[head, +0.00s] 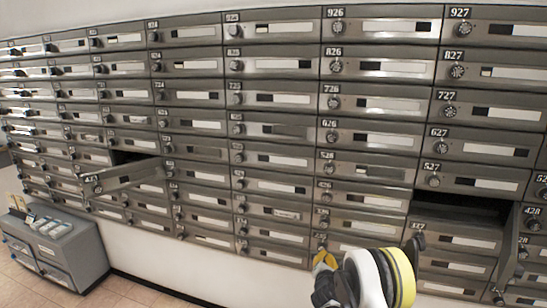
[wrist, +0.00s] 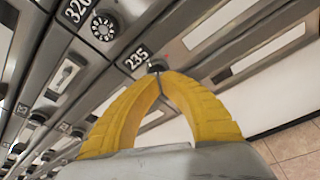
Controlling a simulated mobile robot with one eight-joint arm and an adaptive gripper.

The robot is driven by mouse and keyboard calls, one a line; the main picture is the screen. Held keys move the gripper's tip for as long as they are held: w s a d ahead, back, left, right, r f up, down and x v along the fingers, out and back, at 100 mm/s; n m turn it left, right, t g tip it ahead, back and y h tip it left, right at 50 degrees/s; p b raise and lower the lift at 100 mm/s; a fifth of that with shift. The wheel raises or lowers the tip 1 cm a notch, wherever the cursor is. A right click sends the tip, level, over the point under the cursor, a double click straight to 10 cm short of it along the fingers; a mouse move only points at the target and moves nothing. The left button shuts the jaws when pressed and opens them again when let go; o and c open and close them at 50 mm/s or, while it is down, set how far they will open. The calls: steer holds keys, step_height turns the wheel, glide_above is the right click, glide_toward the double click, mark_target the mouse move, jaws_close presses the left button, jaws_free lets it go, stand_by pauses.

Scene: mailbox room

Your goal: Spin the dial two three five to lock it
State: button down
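My gripper (wrist: 161,74) has yellow fingers whose tips come together right at this dial. I cannot tell whether the tips pinch the knob or only rest in front of it. In the head view my gripper (head: 325,261) is low in front of the lower rows, its yellow tip against the mailbox wall. The dial there is hard to make out.
Another dial (wrist: 103,26), on box 320, is near the gripper in the wrist view. An open mailbox door (head: 125,176) sticks out at left. Another open compartment (head: 458,203) is at right, with a door standing out. A grey cabinet (head: 55,252) stands on the tiled floor at left.

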mark_target(330, 243)
steer(key=shift+w+r, duration=0.2)
steer(key=shift+w, duration=1.45)
steer(key=shift+w+r, duration=0.2)
steer(key=shift+w, duration=1.45)
steer(key=shift+f, duration=0.15)
steer(key=shift+s+d+f, duration=0.1)
steer(key=shift+s+d, duration=0.05)
steer(key=shift+d, duration=0.1)
steer(key=shift+s+d+f, duration=0.25)
steer(key=shift+d+f, duration=0.3)
steer(key=shift+d, duration=0.25)
steer(key=shift+d+r, duration=0.1)
steer(key=shift+d, duration=0.15)
steer(key=shift+s, duration=0.2)
steer(key=shift+a+f+v, duration=0.1)
steer(key=shift+f+v, duration=0.1)
steer(key=shift+v, duration=0.7)
steer(key=shift+a+f+v, duration=0.1)
steer(key=shift+f+v, duration=0.05)
steer(key=shift+v, duration=0.8)
steer(key=shift+a+f+v, duration=0.15)
steer(key=shift+f+v, duration=0.05)
steer(key=shift+v, duration=0.7)
